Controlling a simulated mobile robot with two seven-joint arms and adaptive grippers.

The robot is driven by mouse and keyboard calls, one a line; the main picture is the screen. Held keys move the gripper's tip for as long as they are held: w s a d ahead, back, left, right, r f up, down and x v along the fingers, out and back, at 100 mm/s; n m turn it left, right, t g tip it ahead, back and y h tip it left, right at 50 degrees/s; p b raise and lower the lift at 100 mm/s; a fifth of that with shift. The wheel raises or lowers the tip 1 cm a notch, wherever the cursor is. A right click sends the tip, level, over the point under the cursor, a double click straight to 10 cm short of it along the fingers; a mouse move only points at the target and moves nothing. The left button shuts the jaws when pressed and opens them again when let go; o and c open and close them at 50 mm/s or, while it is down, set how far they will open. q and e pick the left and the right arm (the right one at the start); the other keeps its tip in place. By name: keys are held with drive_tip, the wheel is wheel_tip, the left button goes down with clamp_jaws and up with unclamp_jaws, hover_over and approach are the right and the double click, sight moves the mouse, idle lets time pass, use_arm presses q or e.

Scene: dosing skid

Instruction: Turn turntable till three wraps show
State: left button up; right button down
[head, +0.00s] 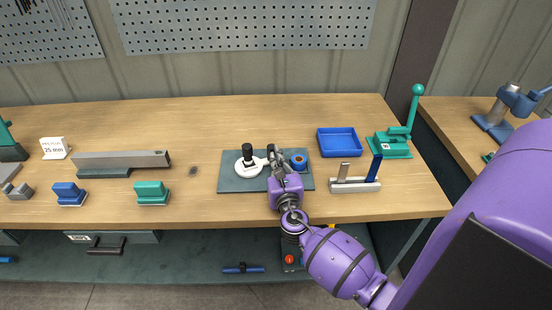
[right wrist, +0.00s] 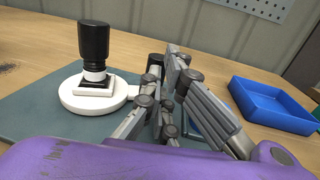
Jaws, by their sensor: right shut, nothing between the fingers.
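A white round turntable (head: 243,171) lies on a grey-green mat (head: 232,184) on the workbench. A black, upright cylindrical piece (head: 247,151) stands at its middle; in the right wrist view this piece (right wrist: 93,42) has a white band low down and a small dark and white square base. A white tab juts from the turntable (right wrist: 76,103) toward my fingers. My right gripper (head: 274,152) is shut and empty just right of the turntable; its fingers (right wrist: 172,75) hide part of the tab's end, so contact cannot be told. A blue ring-shaped roll (head: 299,160) sits right of the gripper. My left gripper is out of view.
A blue tray (head: 340,141), a grey holder with a blue handle (head: 355,183) and a green lever press (head: 393,145) stand to the right. A grey bar (head: 122,159) and blue and green blocks (head: 152,192) lie left. Bare wood separates them from the mat.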

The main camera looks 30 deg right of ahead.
drive_tip(key=shift+w+d, duration=0.1)
drive_tip(key=shift+w, duration=0.1)
drive_tip(key=shift+w+d, duration=0.35)
drive_tip(key=shift+w, duration=0.1)
drive_tip(key=shift+s+f, duration=0.1)
drive_tip(key=shift+s, duration=0.05)
